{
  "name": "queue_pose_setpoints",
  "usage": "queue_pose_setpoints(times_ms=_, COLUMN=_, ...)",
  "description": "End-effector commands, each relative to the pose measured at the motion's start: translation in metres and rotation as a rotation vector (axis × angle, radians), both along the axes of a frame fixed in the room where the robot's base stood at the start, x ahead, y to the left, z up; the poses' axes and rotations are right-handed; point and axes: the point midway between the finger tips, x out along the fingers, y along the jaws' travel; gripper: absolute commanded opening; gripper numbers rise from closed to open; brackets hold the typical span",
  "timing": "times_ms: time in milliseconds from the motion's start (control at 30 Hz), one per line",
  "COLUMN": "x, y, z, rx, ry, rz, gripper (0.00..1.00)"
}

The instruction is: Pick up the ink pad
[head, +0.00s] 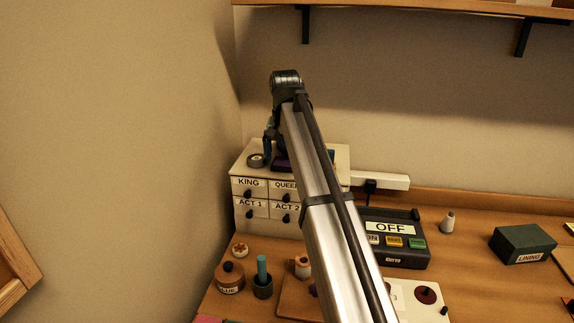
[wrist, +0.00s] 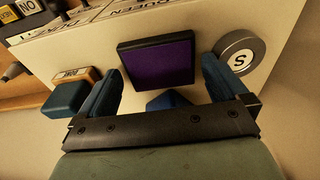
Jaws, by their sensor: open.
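The ink pad is a flat square with a purple face and dark frame (wrist: 157,64), lying on the pale top of the small drawer cabinet (wrist: 120,46). In the head view a purple sliver of the ink pad (head: 281,164) shows beside my arm, which hides part of the cabinet top. My gripper (wrist: 158,72) is open, its two blue fingers spread to the left and right of the pad in the wrist view. I see no finger touching the pad. In the head view my gripper (head: 270,147) is over the cabinet, partly hidden.
A round grey piece marked S (wrist: 237,56) lies close to the right finger. A wood-and-blue block with a small label (wrist: 72,87) lies beside the left finger. Another blue piece (wrist: 168,101) shows between the fingers. A wall (head: 150,150) stands left of the cabinet.

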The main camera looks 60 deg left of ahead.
Motion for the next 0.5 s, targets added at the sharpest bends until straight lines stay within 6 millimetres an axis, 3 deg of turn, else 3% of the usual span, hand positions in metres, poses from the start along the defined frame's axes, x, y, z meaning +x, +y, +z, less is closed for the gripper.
queue_pose_setpoints(times_ms=300, x=0.0006, y=0.0006, z=-0.0084, rx=0.000, ry=0.000, rz=0.000, gripper=1.00)
queue_pose_setpoints(times_ms=500, x=0.0006, y=0.0006, z=-0.0082, rx=0.000, ry=0.000, rz=0.000, gripper=0.81)
